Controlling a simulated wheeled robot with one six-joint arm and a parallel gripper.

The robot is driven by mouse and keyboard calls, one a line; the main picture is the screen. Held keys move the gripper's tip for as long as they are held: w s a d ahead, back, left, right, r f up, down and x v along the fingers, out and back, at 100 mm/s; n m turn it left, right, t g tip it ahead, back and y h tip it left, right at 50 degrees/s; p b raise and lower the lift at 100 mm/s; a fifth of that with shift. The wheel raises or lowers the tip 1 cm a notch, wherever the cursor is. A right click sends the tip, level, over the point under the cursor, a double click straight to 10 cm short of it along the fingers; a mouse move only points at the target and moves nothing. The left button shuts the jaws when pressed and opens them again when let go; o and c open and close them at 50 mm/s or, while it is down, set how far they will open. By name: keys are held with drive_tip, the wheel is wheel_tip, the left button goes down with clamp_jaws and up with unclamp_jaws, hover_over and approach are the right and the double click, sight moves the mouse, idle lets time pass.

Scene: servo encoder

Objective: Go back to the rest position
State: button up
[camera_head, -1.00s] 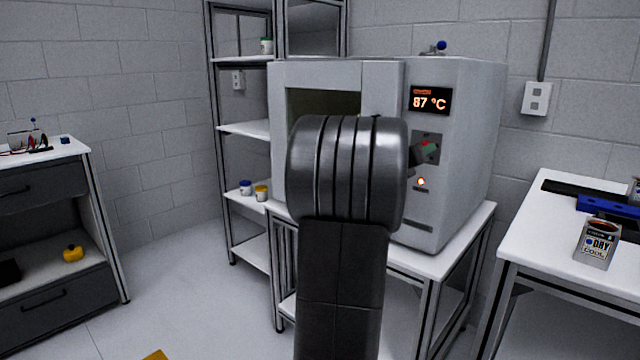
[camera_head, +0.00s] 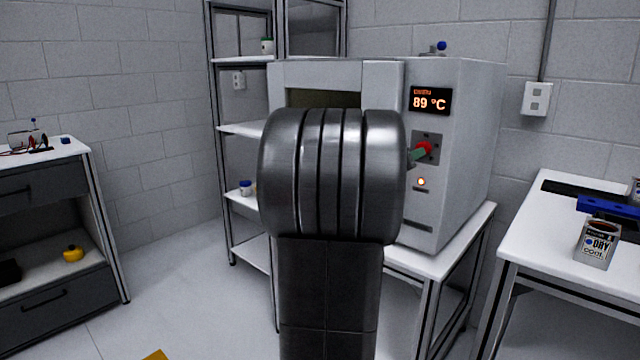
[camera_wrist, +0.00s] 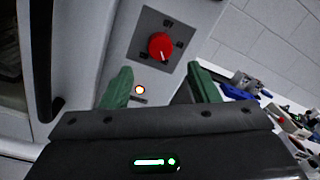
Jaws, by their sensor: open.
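My gripper (camera_wrist: 160,88) is open and empty in the wrist view, its two green fingers apart. Beyond the fingers is the red knob (camera_wrist: 161,46) on its dark plate on the oven's front; I see a gap between knob and fingers. In the head view my arm's grey links fill the middle and hide most of the gripper; a green finger shows beside the red knob (camera_head: 425,149). The white oven (camera_head: 468,150) stands on a table, its display (camera_head: 430,101) reads 89 °C, and an indicator light (camera_head: 421,182) glows below the knob.
A white table (camera_head: 540,240) at right holds a can labelled DRY COOL (camera_head: 597,243) and a blue part (camera_head: 608,206). A shelf rack (camera_head: 240,130) stands left of the oven. A drawer cabinet (camera_head: 50,230) is at far left. Floor between cabinet and rack is clear.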

drive_tip(key=w+d+n+p, duration=0.2)
drive_tip(key=n+p, duration=0.4)
drive_tip(key=n, duration=0.5)
drive_tip(key=w+d+n+t+y+p, duration=0.1)
drive_tip(key=w+d+n+p, duration=0.2)
drive_tip(key=n+p, duration=0.4)
drive_tip(key=shift+r+n, duration=0.3)
drive_tip(key=shift+n, duration=2.1)
drive_tip(key=shift+s, duration=0.1)
